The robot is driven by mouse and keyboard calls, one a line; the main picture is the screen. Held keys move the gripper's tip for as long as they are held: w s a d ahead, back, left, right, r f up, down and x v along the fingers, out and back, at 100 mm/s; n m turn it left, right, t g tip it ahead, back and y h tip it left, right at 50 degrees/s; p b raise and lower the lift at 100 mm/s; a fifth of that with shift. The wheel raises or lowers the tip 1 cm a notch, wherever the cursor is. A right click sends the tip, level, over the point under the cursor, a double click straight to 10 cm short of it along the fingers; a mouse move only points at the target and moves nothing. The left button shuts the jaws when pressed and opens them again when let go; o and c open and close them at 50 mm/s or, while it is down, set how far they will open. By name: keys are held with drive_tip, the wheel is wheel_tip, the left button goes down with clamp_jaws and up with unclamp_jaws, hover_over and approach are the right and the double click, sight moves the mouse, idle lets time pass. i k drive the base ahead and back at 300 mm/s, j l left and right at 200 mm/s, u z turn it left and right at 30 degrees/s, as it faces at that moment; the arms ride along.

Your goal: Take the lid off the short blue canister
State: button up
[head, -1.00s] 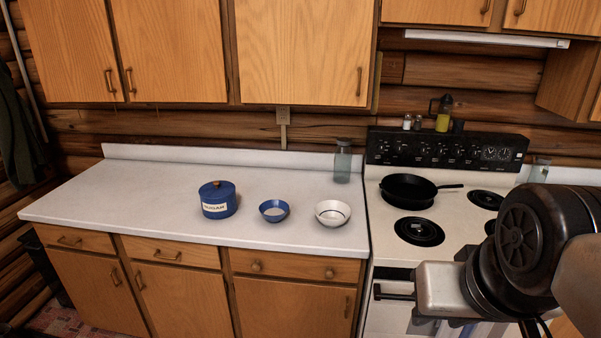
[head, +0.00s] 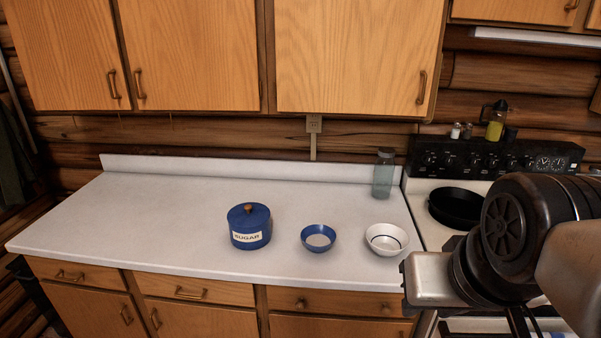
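The short blue canister (head: 250,232) stands upright on the white counter, left of two bowls, with a white label reading SUGAR. Its blue lid (head: 249,212) with a brown wooden knob (head: 248,207) sits on top of it. My arm shows at the lower right, in front of the stove. The grey block at its end, my gripper (head: 430,281), is near the counter's front right edge, well to the right of the canister and apart from it. Its fingers cannot be made out, so I cannot tell whether it is open or shut.
A small blue bowl (head: 318,239) and a white bowl (head: 386,240) stand right of the canister. A glass jar (head: 383,174) stands at the back by the stove, where a black pan (head: 455,206) sits. The counter (head: 130,220) is clear left of the canister. Cabinets (head: 190,55) hang above.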

sight(247, 215)
drive_tip(key=i+j, duration=0.2)
drive_tip(key=j, duration=0.2)
drive_tip(key=i+j, duration=0.25)
drive_tip(key=j, duration=0.15)
drive_tip(key=i+j, duration=0.2)
drive_tip(key=j, duration=0.2)
drive_tip(key=i+j, duration=0.2)
drive_tip(key=j, duration=0.2)
drive_tip(key=i+j, duration=0.25)
drive_tip(key=j, duration=0.15)
